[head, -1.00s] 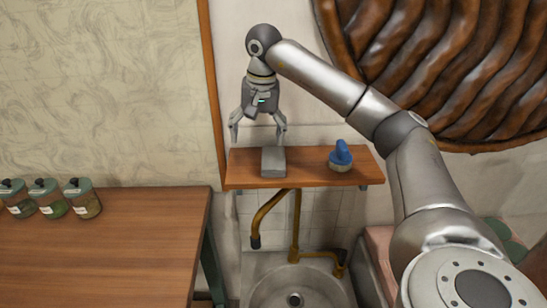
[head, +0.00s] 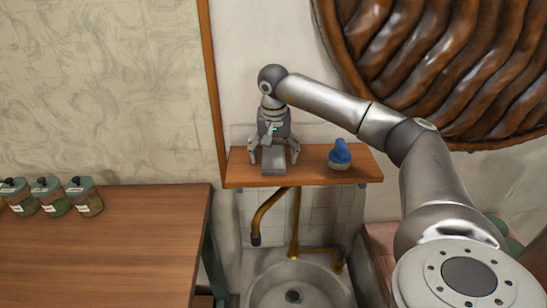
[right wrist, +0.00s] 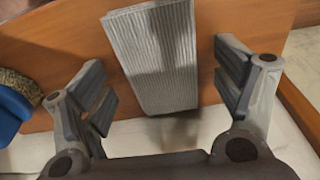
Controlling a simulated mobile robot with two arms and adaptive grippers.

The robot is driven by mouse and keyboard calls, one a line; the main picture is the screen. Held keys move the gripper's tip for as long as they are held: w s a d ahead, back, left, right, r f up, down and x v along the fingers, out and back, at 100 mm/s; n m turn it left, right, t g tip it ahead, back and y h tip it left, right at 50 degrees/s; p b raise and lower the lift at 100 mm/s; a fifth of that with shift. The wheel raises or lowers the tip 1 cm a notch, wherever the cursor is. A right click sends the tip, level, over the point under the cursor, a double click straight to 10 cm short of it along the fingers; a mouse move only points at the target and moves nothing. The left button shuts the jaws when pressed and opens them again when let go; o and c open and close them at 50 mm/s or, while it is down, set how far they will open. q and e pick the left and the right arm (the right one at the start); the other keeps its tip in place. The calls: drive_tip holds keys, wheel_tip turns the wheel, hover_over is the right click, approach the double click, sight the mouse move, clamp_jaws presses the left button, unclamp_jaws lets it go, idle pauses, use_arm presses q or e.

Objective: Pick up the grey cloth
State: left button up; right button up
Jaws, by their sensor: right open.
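The grey cloth (head: 273,167) is a folded, ribbed block lying on a small wooden shelf (head: 309,178) above the sink. In the right wrist view the cloth (right wrist: 157,55) shows between the two fingers, with a gap on each side. My right gripper (head: 274,163) is open and lowered over the cloth, its fingers on either side of it. The same gripper fills the lower part of the right wrist view (right wrist: 163,95). The head view hides part of the cloth behind the gripper. My left gripper is not in view.
A blue-handled brush (head: 340,155) stands on the shelf to the right of the cloth, and its edge shows in the right wrist view (right wrist: 12,108). Below are brass pipes and a sink (head: 265,292). A wooden table (head: 110,245) with several jars is at left.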

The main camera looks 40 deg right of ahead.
drive_tip(key=shift+f, duration=0.3)
drive_tip(key=c, duration=1.1)
drive_tip(key=shift+o, duration=0.2)
drive_tip(key=shift+r, duration=0.1)
